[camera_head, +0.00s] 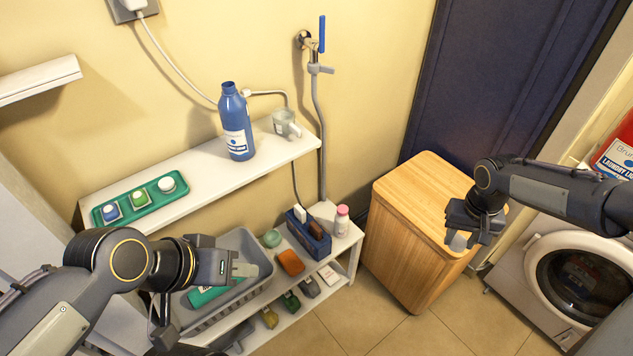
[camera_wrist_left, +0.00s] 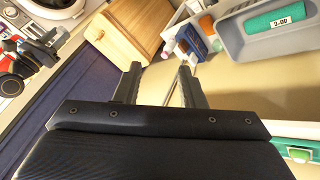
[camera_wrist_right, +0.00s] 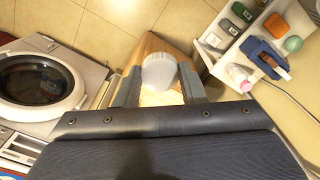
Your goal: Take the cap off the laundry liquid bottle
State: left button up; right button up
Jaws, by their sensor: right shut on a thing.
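A red laundry liquid bottle (camera_head: 617,152) stands at the right edge of the head view, by the washer; its top is out of frame. My right gripper (camera_head: 461,237) is left of it, above the front of the wooden cabinet. It is shut on a whitish cap-like piece (camera_wrist_right: 159,72), which sits between both fingers in the right wrist view (camera_wrist_right: 160,90). My left gripper (camera_head: 245,270) is over the grey basket, with fingers apart and nothing between them in the left wrist view (camera_wrist_left: 160,88).
A blue bottle (camera_head: 235,125) and a clear cup (camera_head: 285,122) stand on the white upper shelf (camera_head: 190,165), with a green tray (camera_head: 140,200) to their left. The grey basket (camera_head: 250,240) and several small items fill the lower shelf. The wooden cabinet top (camera_head: 425,185) is clear. A washer (camera_head: 575,270) stands right.

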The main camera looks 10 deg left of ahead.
aim_at(232, 108)
jog(key=l+u, duration=0.3)
jog(key=u, duration=0.15)
jog(key=l+u, duration=0.25)
jog(key=u, duration=0.15)
jog(key=k+l+u, duration=0.1)
jog(key=l+u, duration=0.15)
jog(key=u, duration=0.2)
